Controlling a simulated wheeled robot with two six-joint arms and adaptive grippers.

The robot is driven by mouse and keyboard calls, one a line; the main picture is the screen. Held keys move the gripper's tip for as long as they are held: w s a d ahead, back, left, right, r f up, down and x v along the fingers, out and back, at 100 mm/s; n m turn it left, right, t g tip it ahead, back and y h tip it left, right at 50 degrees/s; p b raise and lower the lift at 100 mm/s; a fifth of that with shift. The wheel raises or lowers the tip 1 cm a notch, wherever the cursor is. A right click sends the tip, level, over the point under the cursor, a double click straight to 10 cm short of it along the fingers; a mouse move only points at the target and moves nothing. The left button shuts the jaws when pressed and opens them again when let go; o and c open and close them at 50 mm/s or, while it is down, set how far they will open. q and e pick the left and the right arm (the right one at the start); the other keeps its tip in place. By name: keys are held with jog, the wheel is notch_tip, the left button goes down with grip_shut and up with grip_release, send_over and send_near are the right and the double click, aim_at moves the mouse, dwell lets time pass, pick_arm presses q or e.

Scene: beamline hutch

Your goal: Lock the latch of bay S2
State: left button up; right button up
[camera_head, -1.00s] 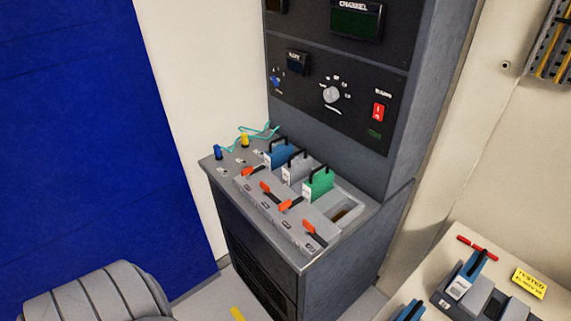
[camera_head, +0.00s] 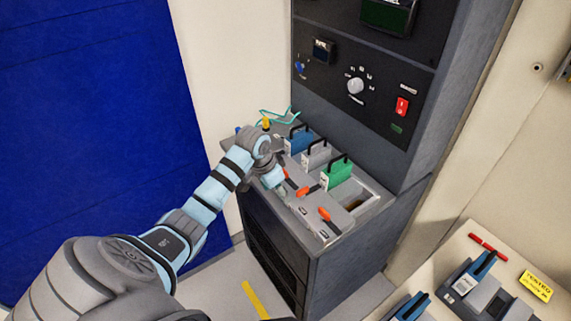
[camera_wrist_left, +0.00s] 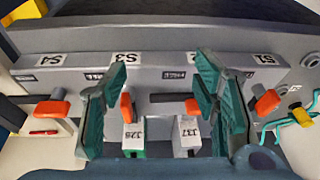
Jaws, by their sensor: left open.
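The grey latch block (camera_head: 312,228) on the cabinet's top carries a row of orange-tipped levers. The lever between S3 and S1, bay S2's latch (camera_wrist_left: 193,106), lies between my open fingers, closer to the right-hand finger; I see no clear contact. My left gripper (camera_wrist_left: 164,105) is above the block, its fingers also spanning the S3 lever (camera_wrist_left: 126,107). In the head view the gripper (camera_head: 277,182) partly covers the levers. My right gripper is out of view.
Blue, grey and green (camera_head: 338,173) handled modules stand behind the levers; the rightmost bay is empty. The S4 lever (camera_wrist_left: 50,108) and S1 lever (camera_wrist_left: 267,102) are outside the fingers. The instrument panel (camera_head: 375,95) rises behind. A bench (camera_head: 450,262) stands at right.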

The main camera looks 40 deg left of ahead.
pick_arm(q)
jog(key=w+a+r+t+h, duration=0.1)
jog(key=a+r, duration=0.2)
jog(key=r, duration=0.4)
jog(key=w+a+r, duration=0.1)
jog(key=a+r, duration=0.2)
jog(key=r, duration=0.4)
jog(key=b, duration=0.1)
send_near(288, 179)
jog(key=w+f, duration=0.1)
jog(key=f, duration=0.1)
jog(key=w+a+f, duration=0.1)
jog(key=w+f, duration=0.1)
jog(key=shift+w+a+f, duration=0.1)
jog(key=shift+w+f, duration=0.05)
jog(key=shift+f, duration=0.15)
jog(key=shift+w+f+b, duration=0.1)
jog(key=shift+f+b, duration=0.2)
jog(key=shift+f, duration=0.2)
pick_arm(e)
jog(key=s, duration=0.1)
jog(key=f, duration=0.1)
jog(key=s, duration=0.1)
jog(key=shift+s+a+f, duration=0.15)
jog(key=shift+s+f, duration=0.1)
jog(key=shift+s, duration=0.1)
pick_arm(q)
jog(key=shift+c, duration=0.2)
